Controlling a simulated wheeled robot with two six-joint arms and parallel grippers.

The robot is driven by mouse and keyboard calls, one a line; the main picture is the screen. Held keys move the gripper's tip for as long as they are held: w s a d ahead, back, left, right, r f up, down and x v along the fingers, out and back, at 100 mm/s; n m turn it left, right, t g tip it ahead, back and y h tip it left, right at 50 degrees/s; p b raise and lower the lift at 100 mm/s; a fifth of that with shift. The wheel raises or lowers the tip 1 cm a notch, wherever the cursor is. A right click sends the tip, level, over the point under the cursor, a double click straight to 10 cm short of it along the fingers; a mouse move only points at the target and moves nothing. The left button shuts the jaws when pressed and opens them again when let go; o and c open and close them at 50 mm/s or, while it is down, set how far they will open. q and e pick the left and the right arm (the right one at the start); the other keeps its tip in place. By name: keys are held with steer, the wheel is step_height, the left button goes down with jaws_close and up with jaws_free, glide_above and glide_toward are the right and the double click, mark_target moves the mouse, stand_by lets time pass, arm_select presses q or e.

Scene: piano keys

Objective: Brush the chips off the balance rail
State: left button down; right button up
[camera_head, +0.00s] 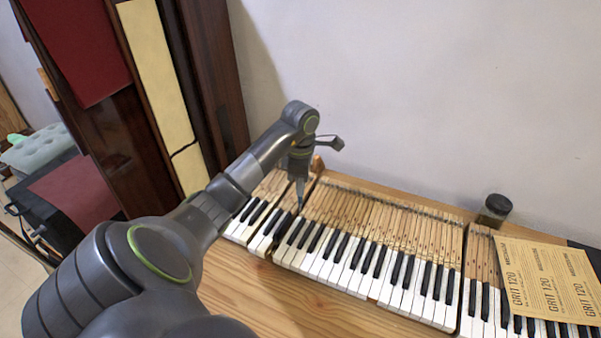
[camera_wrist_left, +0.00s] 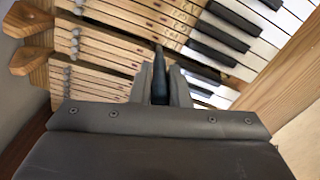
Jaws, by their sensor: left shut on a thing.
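My left gripper (camera_head: 300,190) points down over the left part of the keyboard (camera_head: 370,240). It also shows in the left wrist view (camera_wrist_left: 163,88), with its two fingers shut on a slim dark tool (camera_wrist_left: 159,68). The tool's narrow tip points at the key sticks; whether it touches them I cannot tell. I cannot tell if the tool is a brush. A dark gap (camera_wrist_left: 118,52) runs between the wooden key sticks near the tool. The balance rail and any chips cannot be made out. My right gripper is out of view.
Sandpaper sheets (camera_head: 540,275) marked GRIT 120 lie over the keys at the right. A dark jar (camera_head: 494,210) stands behind the keys by the wall. Bare wooden tabletop (camera_head: 285,305) lies in front. A dark wooden case (camera_head: 135,130) stands at the left.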

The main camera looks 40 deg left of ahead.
arm_select(q)
steer(key=shift+s+d, duration=0.1)
steer(key=shift+s, duration=0.25)
steer(key=shift+w, duration=0.45)
steer(key=shift+s, duration=0.3)
steer(key=shift+w, duration=0.25)
steer(key=shift+s, duration=0.2)
steer(key=shift+w, duration=0.25)
stand_by(0.4)
